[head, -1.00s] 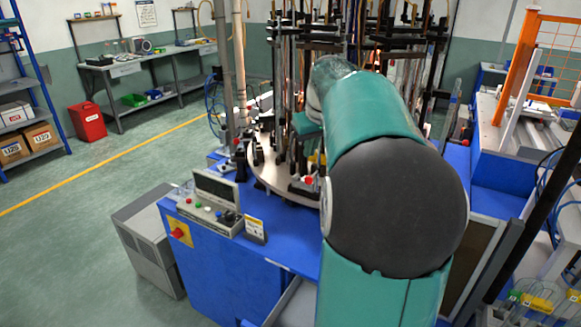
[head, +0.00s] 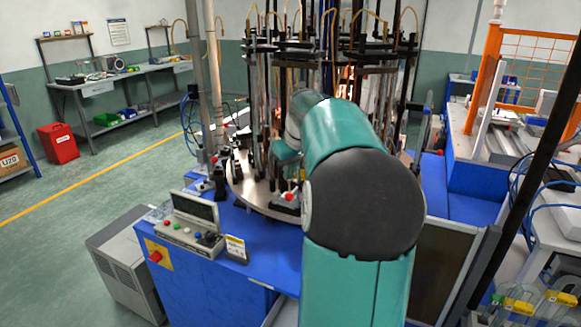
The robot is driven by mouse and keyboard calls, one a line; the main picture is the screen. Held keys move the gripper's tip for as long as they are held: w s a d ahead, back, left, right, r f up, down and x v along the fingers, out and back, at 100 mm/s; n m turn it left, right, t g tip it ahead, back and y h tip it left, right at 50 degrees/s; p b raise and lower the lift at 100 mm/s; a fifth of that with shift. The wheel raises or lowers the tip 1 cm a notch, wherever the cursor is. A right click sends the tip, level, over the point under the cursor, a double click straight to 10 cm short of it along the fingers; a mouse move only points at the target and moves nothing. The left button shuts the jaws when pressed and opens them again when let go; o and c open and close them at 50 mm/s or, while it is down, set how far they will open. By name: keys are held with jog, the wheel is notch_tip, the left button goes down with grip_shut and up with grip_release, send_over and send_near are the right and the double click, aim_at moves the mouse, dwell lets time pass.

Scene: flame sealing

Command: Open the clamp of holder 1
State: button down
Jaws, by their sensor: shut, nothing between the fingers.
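The round sealing machine stands ahead on a blue bench. Its metal turntable (head: 244,190) carries several upright rods and dark clamp fittings around its rim. A fitting with a red top (head: 289,197) sits at the near rim, just left of my arm. I cannot tell which holder is holder 1, nor whether its clamp is open or shut. My teal and black arm reaches forward over the near right side of the turntable and hides much of it. My gripper is hidden behind my arm, so its place relative to the clamp does not show.
A control box (head: 192,222) with buttons and a screen stands on the bench's front left. A grey cabinet (head: 122,262) is beside the bench. An orange fence (head: 486,80) and a dark slanted post (head: 520,170) stand at the right.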

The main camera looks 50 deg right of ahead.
jog(key=x, duration=0.6)
jog(key=shift+s+n+y, duration=0.3)
jog(key=shift+s+n, duration=0.1)
jog(key=shift+n, duration=0.5)
jog(key=shift+s+d+n+y, duration=0.15)
jog(key=shift+s+n+y, duration=0.2)
jog(key=shift+n, duration=0.45)
jog(key=s+d+n+g+y, duration=0.1)
jog(key=s+d+n+y, duration=0.2)
jog(key=n, duration=0.9)
jog(key=s+d, duration=0.1)
jog(key=d, duration=0.1)
jog(key=shift+d+g, duration=0.3)
jog(key=shift+g, duration=0.1)
jog(key=shift+d, duration=0.1)
